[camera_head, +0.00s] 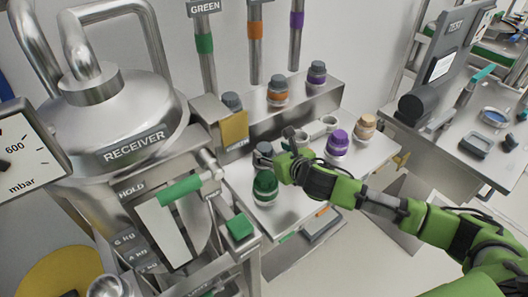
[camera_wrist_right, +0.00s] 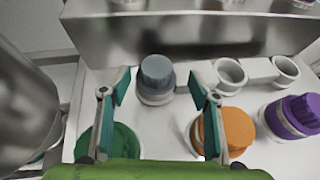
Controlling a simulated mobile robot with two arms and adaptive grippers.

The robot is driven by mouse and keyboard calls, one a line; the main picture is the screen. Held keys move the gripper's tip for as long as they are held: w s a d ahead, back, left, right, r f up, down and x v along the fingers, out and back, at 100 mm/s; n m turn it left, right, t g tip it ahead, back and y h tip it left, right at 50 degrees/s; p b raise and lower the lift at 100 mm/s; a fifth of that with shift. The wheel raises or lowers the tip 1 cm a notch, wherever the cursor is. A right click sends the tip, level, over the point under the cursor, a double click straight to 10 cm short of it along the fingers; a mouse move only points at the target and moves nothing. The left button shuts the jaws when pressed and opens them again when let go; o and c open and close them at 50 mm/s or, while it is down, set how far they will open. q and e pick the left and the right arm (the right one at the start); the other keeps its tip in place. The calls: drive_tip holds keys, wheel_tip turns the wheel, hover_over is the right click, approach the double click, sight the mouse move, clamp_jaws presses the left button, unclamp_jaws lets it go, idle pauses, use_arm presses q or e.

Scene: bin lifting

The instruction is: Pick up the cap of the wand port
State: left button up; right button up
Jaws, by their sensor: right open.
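A grey ribbed cap (camera_wrist_right: 157,74) stands upright on a pale round base on the bench. It shows partly in the head view (camera_head: 264,149), beside my gripper. My right gripper (camera_wrist_right: 159,84) is open and empty. In the wrist view its two fingers stand apart on either side of the grey cap, with visible gaps. In the head view the right gripper (camera_head: 277,151) is over the bench, just behind the green cap (camera_head: 265,185). No label on the grey cap can be read. My left gripper is not in view.
An orange cap (camera_wrist_right: 225,128) and a purple cap (camera_wrist_right: 295,113) stand near the right finger. Two white open rings (camera_wrist_right: 229,73) stand behind. A steel ledge (camera_head: 300,107) carries more caps. The steel RECEIVER vessel (camera_head: 120,120) stands at left.

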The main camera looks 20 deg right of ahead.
sight(265, 147)
drive_tip(key=shift+p+x, duration=0.35)
drive_tip(key=shift+x, duration=0.6)
drive_tip(key=x, duration=0.3)
drive_tip(key=shift+w+a, duration=0.1)
drive_tip(key=shift+a, duration=0.2)
drive_tip(key=shift+w, duration=0.15)
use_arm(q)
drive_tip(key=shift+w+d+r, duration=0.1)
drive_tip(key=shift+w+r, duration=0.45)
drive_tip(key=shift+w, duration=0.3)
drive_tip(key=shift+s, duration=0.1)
use_arm(e)
drive_tip(key=shift+c, duration=0.3)
drive_tip(key=c, duration=1.4)
